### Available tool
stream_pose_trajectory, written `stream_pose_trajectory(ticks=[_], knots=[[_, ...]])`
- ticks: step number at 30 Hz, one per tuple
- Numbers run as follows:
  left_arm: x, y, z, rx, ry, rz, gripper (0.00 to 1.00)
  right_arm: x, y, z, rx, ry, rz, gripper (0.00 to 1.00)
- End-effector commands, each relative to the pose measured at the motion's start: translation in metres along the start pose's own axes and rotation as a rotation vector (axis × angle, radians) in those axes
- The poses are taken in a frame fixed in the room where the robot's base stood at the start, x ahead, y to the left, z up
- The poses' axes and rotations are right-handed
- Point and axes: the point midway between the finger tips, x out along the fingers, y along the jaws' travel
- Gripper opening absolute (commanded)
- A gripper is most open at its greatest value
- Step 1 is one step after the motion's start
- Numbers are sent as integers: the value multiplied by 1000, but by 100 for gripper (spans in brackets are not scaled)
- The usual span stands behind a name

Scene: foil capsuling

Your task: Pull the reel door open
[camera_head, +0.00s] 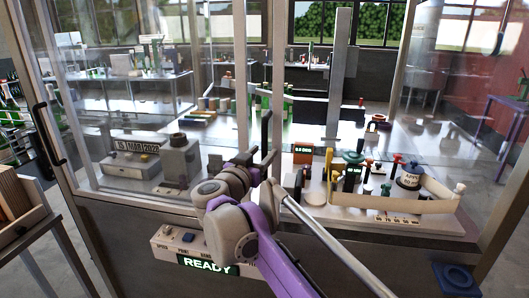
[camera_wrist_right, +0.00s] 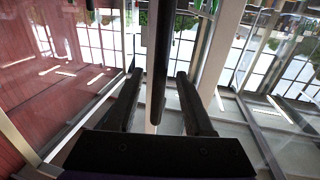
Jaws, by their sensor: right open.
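The reel door is part of a clear-panelled enclosure with grey metal frames; I cannot tell for sure which panel it is. A dark upright bar (camera_head: 265,128), which looks like a door handle, stands in front of a grey frame post near the middle of the head view. My right gripper (camera_head: 263,160) is at its lower part, on the purple arm. In the right wrist view the bar (camera_wrist_right: 161,45) runs between the two spread black fingers of my right gripper (camera_wrist_right: 160,76). Gaps show on both sides, so the fingers are not closed on it. My left gripper is out of view.
Another black handle (camera_head: 48,135) is on the left frame. Behind the panels are a grey machine (camera_head: 178,160) and a bench with several small tools and a wooden strip (camera_head: 425,205). A READY display (camera_head: 208,264) is at the front. A wooden box (camera_head: 15,205) stands at left.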

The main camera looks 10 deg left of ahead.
Motion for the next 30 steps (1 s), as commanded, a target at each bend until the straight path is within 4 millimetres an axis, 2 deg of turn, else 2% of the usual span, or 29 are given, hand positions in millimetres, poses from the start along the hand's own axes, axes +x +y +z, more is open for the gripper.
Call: stream_pose_trajectory(ticks=[6,13,19,26,30], knots=[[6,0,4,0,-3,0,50,-47,-1,1,0,0,-4,52],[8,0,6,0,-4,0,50,-80,0,1,0,0,-2,52],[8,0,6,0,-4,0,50,-89,0,0,0,0,0,52],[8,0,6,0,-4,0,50,-88,0,0,0,1,0,52],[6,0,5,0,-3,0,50,-81,7,-6,20,34,-46,52]])
